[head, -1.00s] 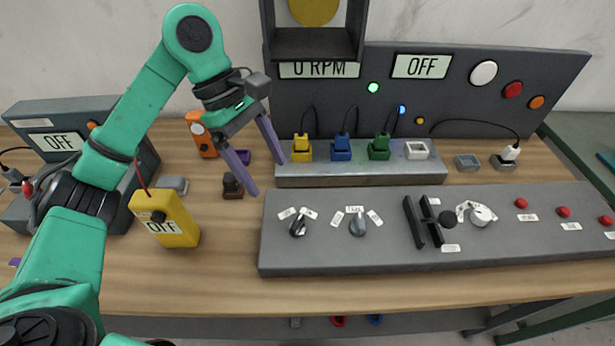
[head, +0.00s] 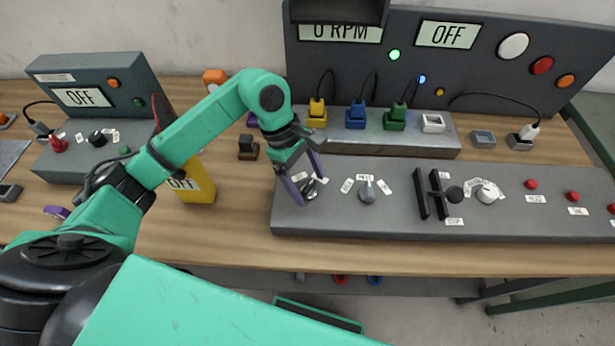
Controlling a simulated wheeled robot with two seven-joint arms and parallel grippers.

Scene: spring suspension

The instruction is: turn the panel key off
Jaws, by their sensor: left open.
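The grey sloped panel (head: 330,222) lies along the front of the table. At its left end is a small dark key switch (head: 311,194) with white labels beside it, partly hidden by my gripper. My left gripper (head: 311,191) is open, with its two purple fingers pointing down, one on each side of the key. I cannot tell whether the fingers touch it. The way the key points is hard to read. My right gripper is not in view.
A rotary knob (head: 367,190) sits just right of the key, then a black slider (head: 433,194), a white dial (head: 487,192) and red buttons (head: 531,184). A yellow meter (head: 197,188) reading OFF stands left of the panel. A metal rail with coloured plugs (head: 397,117) is behind.

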